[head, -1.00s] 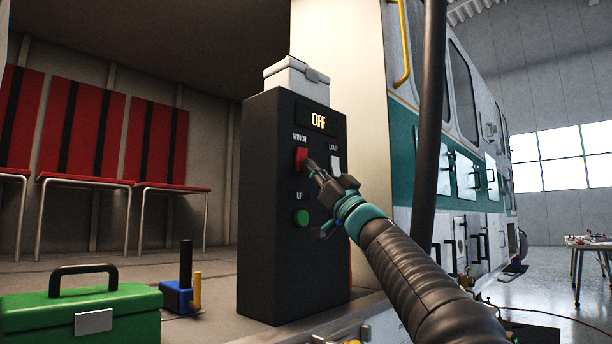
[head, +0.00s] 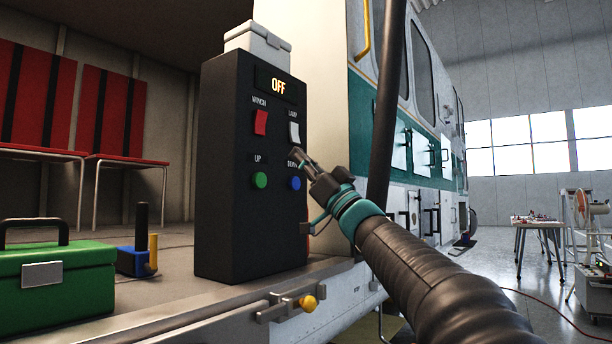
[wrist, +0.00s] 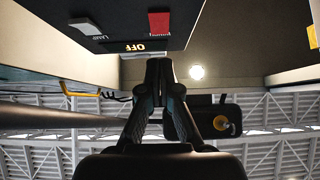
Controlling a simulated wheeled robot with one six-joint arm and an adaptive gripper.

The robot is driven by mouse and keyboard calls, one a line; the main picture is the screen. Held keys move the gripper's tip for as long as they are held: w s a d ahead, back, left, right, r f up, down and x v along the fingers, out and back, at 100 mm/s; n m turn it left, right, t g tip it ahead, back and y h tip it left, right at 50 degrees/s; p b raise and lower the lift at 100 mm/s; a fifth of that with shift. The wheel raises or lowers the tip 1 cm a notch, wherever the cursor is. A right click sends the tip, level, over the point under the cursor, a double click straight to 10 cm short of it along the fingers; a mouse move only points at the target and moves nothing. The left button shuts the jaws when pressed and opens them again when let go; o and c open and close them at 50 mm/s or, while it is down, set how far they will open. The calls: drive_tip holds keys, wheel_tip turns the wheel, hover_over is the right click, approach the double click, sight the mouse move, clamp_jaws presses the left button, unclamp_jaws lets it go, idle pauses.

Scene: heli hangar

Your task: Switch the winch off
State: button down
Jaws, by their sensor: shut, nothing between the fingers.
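The black control box (head: 228,215) stands upright on the cabin floor edge. Its display (head: 278,86) reads OFF. The red winch switch (head: 261,123) is at the upper left of its face, with the white lamp switch (head: 294,133) to its right. Below are a green UP button (head: 260,180) and a blue DOWN button (head: 295,183). My gripper (head: 298,153) is shut and empty, in front of the face below the lamp switch, apart from the winch switch. In the wrist view the red switch (wrist: 159,23) and the display (wrist: 148,46) show above my shut fingertips (wrist: 158,62).
A white case (head: 257,42) sits on the box. A green toolbox (head: 70,285) and a blue block with posts (head: 135,262) are on the floor at left. A dark vertical pole (head: 386,110) stands close to my arm. Red seats (head: 110,115) are behind.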

drive_tip(key=shift+v, duration=1.1)
drive_tip(key=shift+a+f, duration=0.1)
